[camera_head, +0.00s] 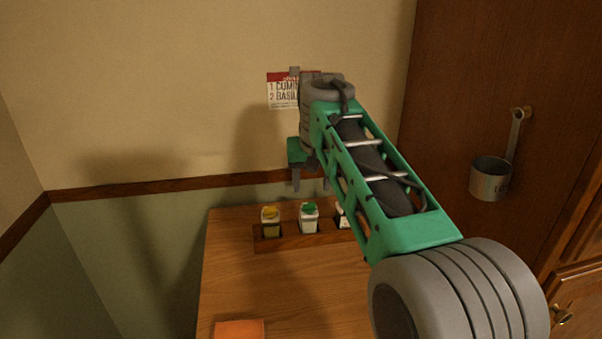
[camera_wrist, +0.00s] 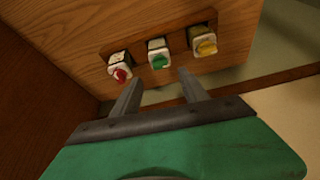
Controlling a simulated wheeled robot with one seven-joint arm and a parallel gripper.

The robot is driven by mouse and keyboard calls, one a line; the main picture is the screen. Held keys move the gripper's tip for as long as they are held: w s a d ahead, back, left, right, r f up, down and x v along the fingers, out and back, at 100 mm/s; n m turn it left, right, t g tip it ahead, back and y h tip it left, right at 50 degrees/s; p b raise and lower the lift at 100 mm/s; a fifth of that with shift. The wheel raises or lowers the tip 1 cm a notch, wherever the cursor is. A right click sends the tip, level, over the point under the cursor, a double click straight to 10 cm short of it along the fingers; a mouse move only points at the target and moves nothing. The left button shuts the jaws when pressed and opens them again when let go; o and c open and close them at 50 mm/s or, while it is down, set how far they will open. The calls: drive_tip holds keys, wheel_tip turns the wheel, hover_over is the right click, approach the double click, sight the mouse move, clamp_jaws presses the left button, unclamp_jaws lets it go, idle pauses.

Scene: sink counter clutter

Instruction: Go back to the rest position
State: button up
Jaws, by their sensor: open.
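My gripper (camera_head: 311,181) hangs above the back of the wooden table (camera_head: 240,285), with its fingers pointing down. In the wrist view my gripper (camera_wrist: 160,88) is open, with nothing between its two fingers. Its fingertips appear near the green-capped jar (camera_wrist: 159,60), apart from it as far as I can tell. My arm crosses the head view from lower right to upper middle and hides part of the table and rack.
A wooden rack (camera_head: 282,242) holds a yellow-capped jar (camera_head: 270,222), a green-capped jar (camera_head: 309,218) and a red-capped jar (camera_wrist: 120,73). A sign (camera_head: 282,92) is on the wall. An orange object (camera_head: 239,329) lies in front. A metal cup (camera_head: 490,180) hangs right.

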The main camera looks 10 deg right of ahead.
drive_tip(key=shift+n+g, duration=0.6)
drive_tip(key=s+f+p, duration=0.1)
drive_tip(key=s+f, duration=0.4)
drive_tip(key=s, duration=0.3)
drive_tip(key=s+f+p, duration=0.1)
drive_tip(key=s+f, duration=0.4)
drive_tip(key=s, duration=0.3)
drive_tip(key=s+f+p, duration=0.1)
drive_tip(key=s+f, duration=0.4)
drive_tip(key=s, duration=0.3)
drive_tip(key=shift+s+f+p, duration=0.35)
drive_tip(key=shift+p, duration=0.05)
